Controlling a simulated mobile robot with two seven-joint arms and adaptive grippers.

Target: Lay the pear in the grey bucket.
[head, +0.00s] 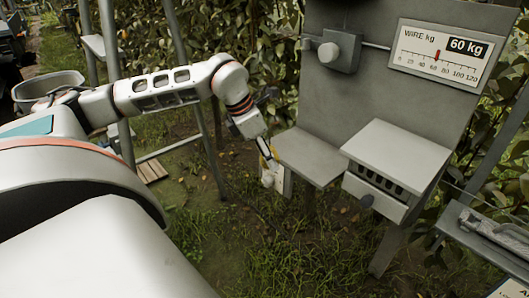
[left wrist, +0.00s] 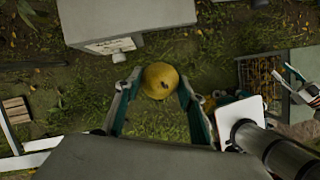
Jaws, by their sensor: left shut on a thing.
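The yellow pear (left wrist: 160,80) sits between the fingertips of my left gripper (left wrist: 157,88) in the left wrist view. My left gripper is shut on it, above grassy ground. In the head view my left gripper (head: 268,165) points down at the left edge of a grey shelf; the pear there is mostly hidden by the fingers. A grey bucket (head: 40,80) stands at the far left of the head view, behind my left arm, with its rim partly showing and its inside hard to see. The gripper is well to the right of it.
A grey panel with a wire gauge (head: 440,55) stands at the right. The grey shelf (head: 307,157) and a grey box (head: 395,150) stick out from it. A metal ladder (head: 200,115) stands behind my arm. A crate (left wrist: 245,75) is at the right of the wrist view.

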